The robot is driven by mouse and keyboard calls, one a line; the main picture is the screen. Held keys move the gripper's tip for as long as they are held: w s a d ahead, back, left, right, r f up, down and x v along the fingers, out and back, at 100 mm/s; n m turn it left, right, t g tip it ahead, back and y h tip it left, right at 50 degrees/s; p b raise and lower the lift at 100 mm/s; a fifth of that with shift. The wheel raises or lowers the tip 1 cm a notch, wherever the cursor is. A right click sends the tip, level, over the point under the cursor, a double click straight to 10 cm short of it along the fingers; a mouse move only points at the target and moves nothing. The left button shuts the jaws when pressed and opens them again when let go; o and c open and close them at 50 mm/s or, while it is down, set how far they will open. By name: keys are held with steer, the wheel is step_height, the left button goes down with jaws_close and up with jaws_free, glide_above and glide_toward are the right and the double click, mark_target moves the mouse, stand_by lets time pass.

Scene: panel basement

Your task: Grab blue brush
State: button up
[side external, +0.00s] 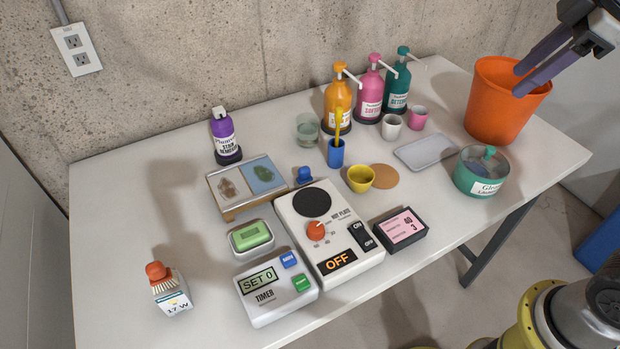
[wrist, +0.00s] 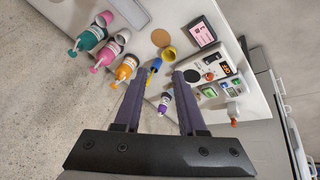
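My gripper (side external: 517,81) is open and empty, high at the upper right over the orange bucket, far from the blue object. Its spread fingers also show in the wrist view (wrist: 157,80).
An orange bucket (side external: 492,112) stands below my gripper. Pump bottles (side external: 368,92) line the back wall. An orange-knobbed brush (side external: 157,272) stands front left. The left table is mostly clear.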

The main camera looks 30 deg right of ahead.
steer(key=w+a+r+n+g, duration=0.1)
steer(key=w+a+n, duration=0.3)
steer(key=w, duration=0.6)
steer(key=n+g, duration=0.4)
steer(key=n, duration=0.1)
glide_above(304, 168)
step_height(304, 168, down, 21)
step_height(304, 168, down, 7)
steer(key=shift+d+f, duration=0.1)
steer(key=shift+f, duration=3.15)
jaws_close()
